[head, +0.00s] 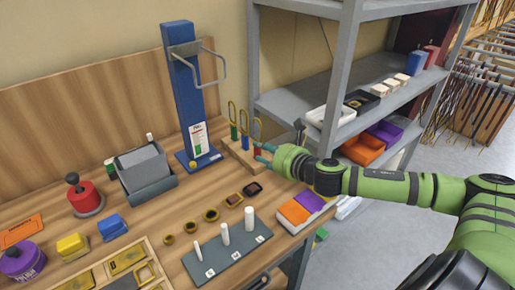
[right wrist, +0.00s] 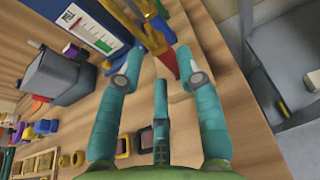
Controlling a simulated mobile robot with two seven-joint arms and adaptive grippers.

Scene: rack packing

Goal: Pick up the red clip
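The red clip (head: 258,152) stands in a wooden block (head: 236,158) on the bench, in a row with a green clip (head: 233,131) and a blue clip (head: 245,142). The clips have yellow loops on top. In the right wrist view the red clip (right wrist: 168,63) shows as a red tapered piece just beyond and between my teal fingertips. My right gripper (head: 263,153) is open, with its fingers apart on either side of the red clip. I cannot tell whether they touch it. My left gripper is not in view.
A blue post stand (head: 183,95) with a metal loop rises left of the block. A grey bin (head: 143,165) and a pegged plate (head: 228,256) are on the bench. A grey metal shelf (head: 285,100) stands close behind and to the right. Orange and purple boxes (head: 296,211) sit at the bench's right edge.

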